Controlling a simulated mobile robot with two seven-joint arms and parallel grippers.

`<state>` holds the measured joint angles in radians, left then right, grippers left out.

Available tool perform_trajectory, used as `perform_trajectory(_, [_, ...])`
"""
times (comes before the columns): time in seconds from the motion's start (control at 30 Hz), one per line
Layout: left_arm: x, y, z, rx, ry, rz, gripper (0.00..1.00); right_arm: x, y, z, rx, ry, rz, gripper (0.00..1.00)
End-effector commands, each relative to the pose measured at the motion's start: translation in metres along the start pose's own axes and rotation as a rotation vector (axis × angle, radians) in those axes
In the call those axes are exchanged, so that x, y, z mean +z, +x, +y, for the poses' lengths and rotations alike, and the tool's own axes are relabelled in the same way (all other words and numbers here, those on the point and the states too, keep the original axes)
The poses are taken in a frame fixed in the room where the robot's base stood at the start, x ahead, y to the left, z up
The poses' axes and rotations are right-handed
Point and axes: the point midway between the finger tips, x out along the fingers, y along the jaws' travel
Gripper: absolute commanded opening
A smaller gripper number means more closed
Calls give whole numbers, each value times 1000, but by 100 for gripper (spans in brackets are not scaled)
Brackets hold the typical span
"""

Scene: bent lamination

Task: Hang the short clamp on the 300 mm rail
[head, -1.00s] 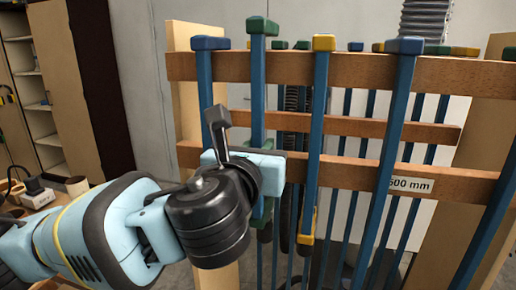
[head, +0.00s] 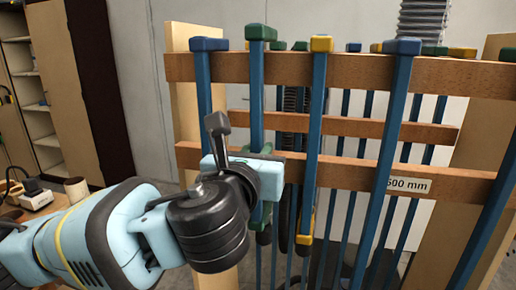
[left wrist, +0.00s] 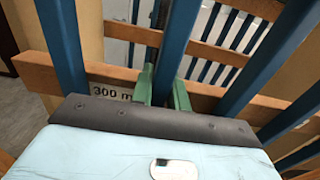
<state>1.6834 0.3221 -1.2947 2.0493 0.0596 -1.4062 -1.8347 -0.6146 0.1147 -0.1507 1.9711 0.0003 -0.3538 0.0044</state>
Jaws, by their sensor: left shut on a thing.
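The green-headed short clamp (head: 256,90) stands upright at the left part of the rack, its blue bar in front of the upper wooden rail (head: 285,69). Its green head (head: 261,33) shows slightly above that rail; I cannot tell whether it touches. My left gripper (head: 258,158) is shut on the clamp's bar, near the lower rail. In the left wrist view the gripper's green fingers (left wrist: 163,90) flank the blue bar (left wrist: 176,45). A 300 mm label (left wrist: 112,92) is on the lower rail, just left of the fingers. My right gripper is not in view.
A blue-headed clamp (head: 203,90) hangs close on the left and a yellow-headed one (head: 317,120) on the right. Another blue-headed clamp (head: 392,130) hangs by a partly covered label (head: 408,185). More clamps hang behind. Shelving (head: 35,100) stands at the far left.

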Motion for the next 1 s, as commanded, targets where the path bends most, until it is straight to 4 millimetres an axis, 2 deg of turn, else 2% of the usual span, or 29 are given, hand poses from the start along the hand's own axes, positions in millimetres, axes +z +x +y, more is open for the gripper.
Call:
perform_trajectory(0.47, [-18, -1, -1, -3, 0, 13, 0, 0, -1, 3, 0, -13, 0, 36])
perform_trajectory(0.93, [-22, -1, 0, -1, -1, 17, 0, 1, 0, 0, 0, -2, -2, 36])
perform_trajectory(0.97, [-22, -1, 0, -1, -1, 17, 18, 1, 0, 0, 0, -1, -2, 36])
perform_trajectory(1.0, [-22, -1, 0, -1, -1, 17, 23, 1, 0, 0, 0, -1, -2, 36])
